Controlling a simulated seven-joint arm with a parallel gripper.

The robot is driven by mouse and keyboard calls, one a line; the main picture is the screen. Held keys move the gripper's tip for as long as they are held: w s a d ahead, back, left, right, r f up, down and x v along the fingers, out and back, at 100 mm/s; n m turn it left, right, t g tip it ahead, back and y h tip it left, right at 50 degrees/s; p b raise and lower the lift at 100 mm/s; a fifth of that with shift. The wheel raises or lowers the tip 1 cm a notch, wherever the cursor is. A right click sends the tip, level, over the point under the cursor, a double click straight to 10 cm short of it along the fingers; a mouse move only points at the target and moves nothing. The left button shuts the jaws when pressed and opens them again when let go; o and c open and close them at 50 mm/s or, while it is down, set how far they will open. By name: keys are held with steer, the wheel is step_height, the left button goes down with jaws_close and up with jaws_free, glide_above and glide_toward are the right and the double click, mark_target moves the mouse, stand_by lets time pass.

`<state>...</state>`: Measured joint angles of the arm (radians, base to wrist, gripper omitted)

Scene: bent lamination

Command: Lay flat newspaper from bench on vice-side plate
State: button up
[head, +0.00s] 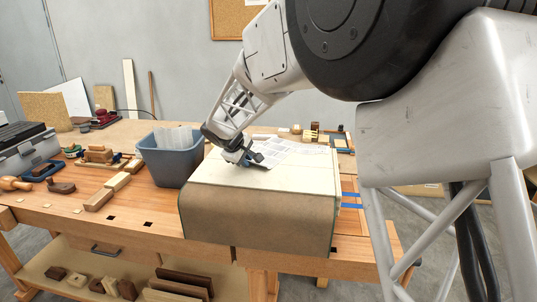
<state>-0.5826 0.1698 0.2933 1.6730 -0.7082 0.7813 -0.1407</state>
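A flat printed sheet, the newspaper (292,149), lies towards the back of a cream board (300,182) on the bench. The board's front bends down into a brown face (258,222) over the bench's front edge. My gripper (250,159) is low over the board at the newspaper's left end. The fingers are small and dark here, and I cannot tell whether they are open or shut, or touching the paper. My arm covers part of the area behind. I cannot tell which plate is the vice-side one.
A blue-grey bin (172,162) with pale sheets stands left of the board. Wooden blocks (98,200) and tools lie further left, near a grey toolbox (28,150). Small blocks (312,132) sit behind the newspaper. Blue tape strips (351,199) lie right of the board.

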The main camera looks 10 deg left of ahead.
jaws_close()
steer(key=shift+r, duration=0.15)
stand_by(0.4)
steer(key=shift+r, duration=1.45)
steer(key=shift+s+d+r, duration=0.15)
steer(key=shift+s+r, duration=0.05)
steer(key=shift+s, duration=0.05)
steer(key=s+d, duration=0.2)
steer(key=s, duration=0.2)
steer(key=s+d+r, duration=0.1)
steer(key=s+d, duration=0.1)
steer(key=s, duration=0.3)
steer(key=s+d, duration=0.3)
steer(key=s, duration=0.1)
steer(key=shift+s+r, duration=0.2)
steer(key=shift+s, duration=0.15)
